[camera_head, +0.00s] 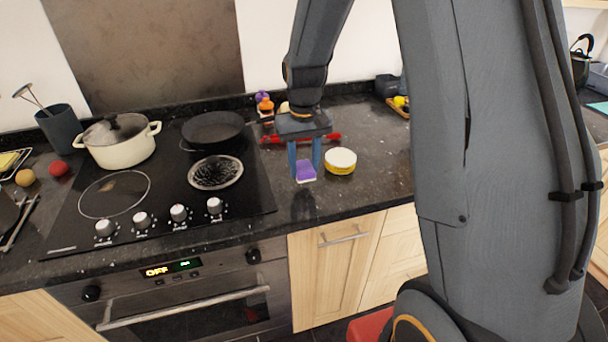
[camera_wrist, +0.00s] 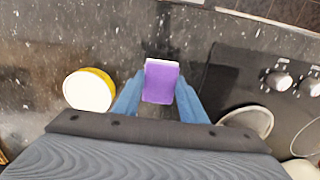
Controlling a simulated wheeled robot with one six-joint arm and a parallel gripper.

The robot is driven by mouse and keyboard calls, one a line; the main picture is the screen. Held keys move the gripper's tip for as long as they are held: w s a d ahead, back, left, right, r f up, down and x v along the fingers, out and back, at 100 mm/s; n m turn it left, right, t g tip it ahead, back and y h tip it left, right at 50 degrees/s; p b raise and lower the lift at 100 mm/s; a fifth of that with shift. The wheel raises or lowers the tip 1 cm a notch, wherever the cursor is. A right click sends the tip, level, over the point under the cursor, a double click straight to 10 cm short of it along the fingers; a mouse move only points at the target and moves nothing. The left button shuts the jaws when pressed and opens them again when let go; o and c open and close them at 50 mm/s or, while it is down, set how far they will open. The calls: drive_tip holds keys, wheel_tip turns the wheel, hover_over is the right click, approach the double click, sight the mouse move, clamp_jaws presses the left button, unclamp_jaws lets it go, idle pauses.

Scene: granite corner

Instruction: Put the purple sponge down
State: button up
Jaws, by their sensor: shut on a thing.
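The purple sponge (camera_head: 306,171) has a white layer along its lower edge in the head view. It sits between the blue fingers of my gripper (camera_head: 305,165). In the wrist view the sponge (camera_wrist: 161,82) shows between the two blue fingertips (camera_wrist: 159,98), which are shut on it.
A yellow tub with a white top (camera_head: 340,161) stands just right of the sponge. The black hob (camera_head: 160,200) is at left, with a frying pan (camera_head: 212,130) and a cream pot (camera_head: 119,146). A red object (camera_head: 275,139) and bottles (camera_head: 264,106) are behind.

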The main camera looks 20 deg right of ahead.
sight(304, 177)
drive_tip(key=shift+f+p, duration=0.6)
drive_tip(key=shift+f, duration=1.45)
drive_tip(key=shift+f, duration=0.15)
drive_tip(key=o, duration=1.2)
wheel_tip(304, 177, up, 12)
drive_tip(key=b, duration=0.3)
drive_tip(key=shift+s+b, duration=0.1)
drive_tip(key=shift+b, duration=0.3)
drive_tip(key=s+f, duration=0.2)
drive_tip(key=s, duration=0.6)
drive_tip(key=s+f+t, duration=0.1)
drive_tip(key=s+f, duration=0.2)
drive_tip(key=s, duration=0.6)
drive_tip(key=shift+f+t, duration=0.3)
